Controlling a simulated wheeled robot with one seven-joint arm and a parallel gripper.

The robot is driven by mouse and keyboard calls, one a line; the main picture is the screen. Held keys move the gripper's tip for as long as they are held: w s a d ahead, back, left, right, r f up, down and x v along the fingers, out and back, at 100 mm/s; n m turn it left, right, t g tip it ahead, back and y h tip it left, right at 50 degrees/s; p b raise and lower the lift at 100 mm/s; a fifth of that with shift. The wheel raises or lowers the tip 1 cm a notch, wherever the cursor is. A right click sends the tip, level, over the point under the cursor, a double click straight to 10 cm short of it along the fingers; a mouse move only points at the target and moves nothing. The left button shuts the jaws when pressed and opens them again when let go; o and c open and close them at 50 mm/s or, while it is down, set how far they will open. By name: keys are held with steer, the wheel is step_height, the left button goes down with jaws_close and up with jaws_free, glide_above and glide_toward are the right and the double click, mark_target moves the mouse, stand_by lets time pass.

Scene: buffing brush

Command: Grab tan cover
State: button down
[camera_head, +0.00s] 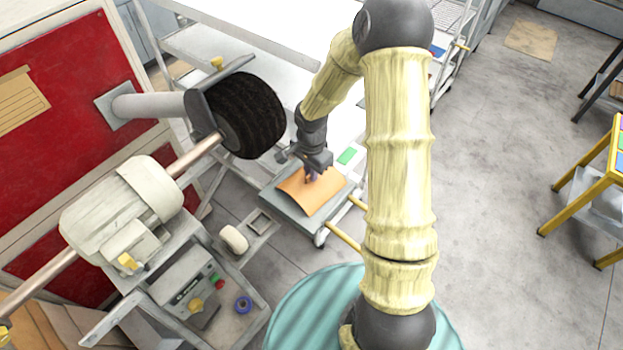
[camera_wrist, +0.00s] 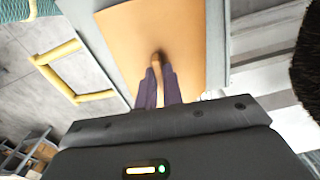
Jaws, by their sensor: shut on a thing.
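The tan cover (camera_head: 320,196) is a thin orange-tan sheet, slightly curved, over a low grey cart top (camera_head: 284,208) near the middle of the head view. It also shows large in the wrist view (camera_wrist: 187,45). My gripper (camera_head: 312,176) reaches down onto the cover's upper part. In the wrist view its purple fingers (camera_wrist: 158,84) are close together at the cover, with a small pinched fold of it between the tips. Whether the cover's underside touches the cart is hidden.
A black buffing brush (camera_head: 252,115) on a machine stands left of my arm. A green item (camera_head: 347,156) lies on the cart beside the cover. White shelves stand behind. A yellow-framed stand (camera_head: 590,180) is at the right, with clear floor between.

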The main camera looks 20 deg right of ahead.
steer(key=shift+r, duration=0.1)
step_height(320, 180, up, 10)
steer(key=b, duration=0.2)
steer(key=shift+b, duration=0.35)
stand_by(0.4)
